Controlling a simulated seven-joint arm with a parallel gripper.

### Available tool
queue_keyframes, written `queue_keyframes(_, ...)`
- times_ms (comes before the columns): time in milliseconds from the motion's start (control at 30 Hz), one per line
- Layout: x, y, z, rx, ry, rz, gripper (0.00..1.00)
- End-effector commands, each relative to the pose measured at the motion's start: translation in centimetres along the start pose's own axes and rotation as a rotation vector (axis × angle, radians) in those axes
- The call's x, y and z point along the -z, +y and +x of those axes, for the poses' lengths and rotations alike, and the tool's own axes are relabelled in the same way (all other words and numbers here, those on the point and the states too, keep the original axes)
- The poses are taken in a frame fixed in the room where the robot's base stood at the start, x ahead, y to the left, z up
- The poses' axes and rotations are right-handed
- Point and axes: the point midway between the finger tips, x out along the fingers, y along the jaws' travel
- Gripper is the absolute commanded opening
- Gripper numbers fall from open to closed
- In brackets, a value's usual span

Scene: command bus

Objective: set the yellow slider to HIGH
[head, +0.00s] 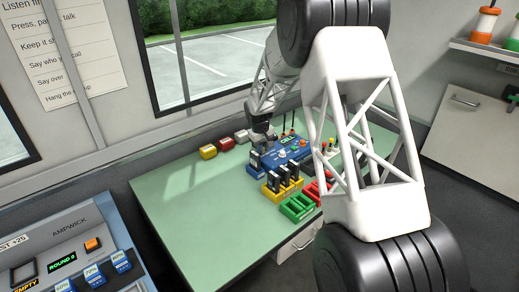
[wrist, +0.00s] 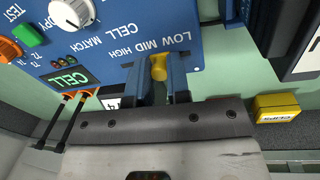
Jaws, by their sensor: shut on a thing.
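The blue panel (wrist: 110,30) carries the labels LOW, MID and HIGH, upside down in the wrist view. The yellow slider (wrist: 158,68) shows its knob beside these labels, closest to MID in the picture; its exact setting is hard to tell. My gripper (wrist: 160,84) is shut on the yellow slider, with one blue finger on each side of the knob. The slot is mostly hidden by the fingers. In the head view, the panel (head: 291,153) lies on the green table and my gripper (head: 262,139) is over its far-left edge; the slider cannot be made out there.
The panel also has a white knob (wrist: 72,12), an orange knob (wrist: 9,48) and a lit CELL display (wrist: 69,78). A yellow box (wrist: 276,107) sits beside the panel. A yellow rack (head: 281,186) holding dark units and a green tray (head: 298,208) stand in front. The left tabletop is clear.

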Motion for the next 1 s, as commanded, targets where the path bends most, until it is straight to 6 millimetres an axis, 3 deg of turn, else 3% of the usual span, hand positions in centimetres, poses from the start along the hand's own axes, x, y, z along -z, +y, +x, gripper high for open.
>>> queue_keyframes(233,0.7,4.0,0.4,0.000,0.000,0.000,0.00)
queue_keyframes(567,0.7,4.5,0.5,0.000,0.001,0.000,0.00)
queue_keyframes(600,0.7,4.5,0.5,-0.001,0.001,0.000,0.20)
queue_keyframes(767,0.7,4.5,0.5,0.000,0.001,0.000,0.44)
queue_keyframes(1000,0.7,4.4,0.5,0.000,0.000,-0.001,0.44)
